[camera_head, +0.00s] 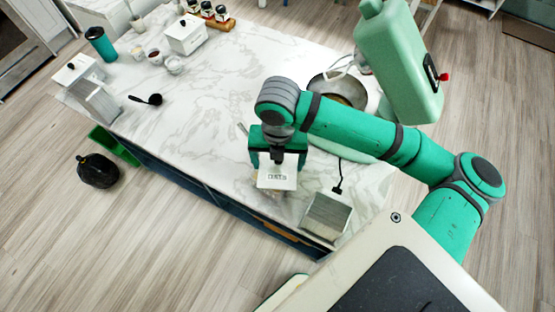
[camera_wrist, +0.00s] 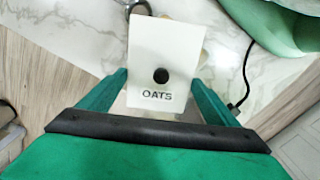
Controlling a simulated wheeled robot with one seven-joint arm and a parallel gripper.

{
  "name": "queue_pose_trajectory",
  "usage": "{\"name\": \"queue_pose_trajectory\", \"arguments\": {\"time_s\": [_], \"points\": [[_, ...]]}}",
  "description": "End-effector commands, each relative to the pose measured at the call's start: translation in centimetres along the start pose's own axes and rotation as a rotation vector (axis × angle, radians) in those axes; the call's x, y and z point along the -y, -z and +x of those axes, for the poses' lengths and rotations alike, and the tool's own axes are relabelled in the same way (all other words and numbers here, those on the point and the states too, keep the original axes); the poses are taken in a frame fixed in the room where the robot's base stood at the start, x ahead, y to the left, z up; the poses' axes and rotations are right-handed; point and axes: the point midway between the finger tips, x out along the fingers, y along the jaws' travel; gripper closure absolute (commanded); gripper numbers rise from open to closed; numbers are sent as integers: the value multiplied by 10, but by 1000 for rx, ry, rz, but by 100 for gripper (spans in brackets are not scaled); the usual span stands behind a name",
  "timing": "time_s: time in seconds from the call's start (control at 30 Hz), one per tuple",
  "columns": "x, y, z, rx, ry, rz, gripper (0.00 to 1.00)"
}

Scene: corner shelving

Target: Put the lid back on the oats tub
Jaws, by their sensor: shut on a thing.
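The white square lid (camera_head: 277,178) is marked OATS and sits at my gripper (camera_head: 277,160), over the front part of the marble counter. In the wrist view the lid (camera_wrist: 163,58) shows its black knob and lettering face-up between the two green fingers of my gripper (camera_wrist: 160,84). My gripper is shut on the lid. Something pale tan shows only slightly past the lid's edge in the wrist view. It may be the oats tub, but the lid hides most of it, and I cannot tell whether they touch.
A green stand mixer (camera_head: 400,65) with a metal bowl (camera_head: 338,90) stands right of my gripper. A grey square appliance (camera_head: 326,216) and a black cable (camera_head: 338,178) lie at the front right. White canisters (camera_head: 187,36), cups and a teal tumbler (camera_head: 100,43) stand back left. The counter's middle is clear.

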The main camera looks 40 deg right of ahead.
Motion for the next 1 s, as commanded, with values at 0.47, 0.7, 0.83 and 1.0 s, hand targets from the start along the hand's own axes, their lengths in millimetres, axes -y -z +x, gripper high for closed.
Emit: {"name": "queue_pose_trajectory", "arguments": {"time_s": [0.47,0.7,0.83,1.0], "points": [[-1,0,1,0,0,-3,49],[0,0,2,0,0,-2,49],[-1,0,2,0,0,-3,49],[0,0,2,0,0,-1,2]]}}
